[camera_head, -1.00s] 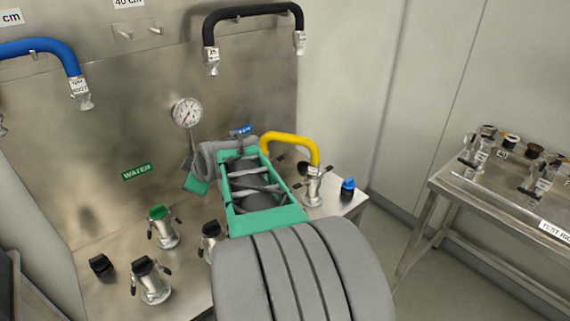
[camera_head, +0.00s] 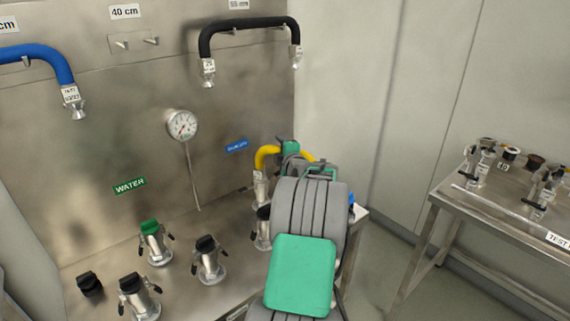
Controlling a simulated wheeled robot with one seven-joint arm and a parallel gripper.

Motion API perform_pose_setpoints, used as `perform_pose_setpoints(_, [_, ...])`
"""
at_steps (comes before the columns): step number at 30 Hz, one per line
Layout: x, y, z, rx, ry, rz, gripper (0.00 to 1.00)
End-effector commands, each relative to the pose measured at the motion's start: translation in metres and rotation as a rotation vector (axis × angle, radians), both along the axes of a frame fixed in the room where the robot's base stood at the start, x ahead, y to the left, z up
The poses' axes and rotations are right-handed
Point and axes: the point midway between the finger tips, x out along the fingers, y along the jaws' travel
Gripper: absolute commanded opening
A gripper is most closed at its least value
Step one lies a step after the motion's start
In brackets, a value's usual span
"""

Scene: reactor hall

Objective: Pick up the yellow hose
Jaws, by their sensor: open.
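The yellow hose (camera_head: 265,157) arches over the right end of the steel bench, in front of the back panel. Its left end has a metal coupling (camera_head: 260,188) pointing down. Its right part is largely hidden behind my arm. My gripper (camera_head: 289,155) is open at the hose's arch, with a green and grey part showing between the two visible yellow stretches. My wrist hides most of the gripper, so I cannot tell whether the fingers are around the hose or touching it.
A black hose (camera_head: 248,24) and a blue hose (camera_head: 45,50) hang on the panel. A pressure gauge (camera_head: 182,126) is on the panel. Several capped fittings, one green-capped (camera_head: 155,240), stand on the bench left of my arm. A side table (camera_head: 500,205) with fittings is at right.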

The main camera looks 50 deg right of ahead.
Motion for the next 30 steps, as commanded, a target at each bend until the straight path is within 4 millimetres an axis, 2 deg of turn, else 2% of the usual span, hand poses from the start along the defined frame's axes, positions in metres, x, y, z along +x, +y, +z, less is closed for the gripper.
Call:
perform_pose_setpoints(5, [-0.0002,0.0000,0.0003,-0.001,-0.001,0.000,0.53])
perform_pose_setpoints(24, [-0.0003,0.0003,0.0002,0.000,0.000,0.000,0.01])
perform_pose_setpoints(30, [-0.0003,0.0004,0.0002,0.000,0.000,0.000,0.00])
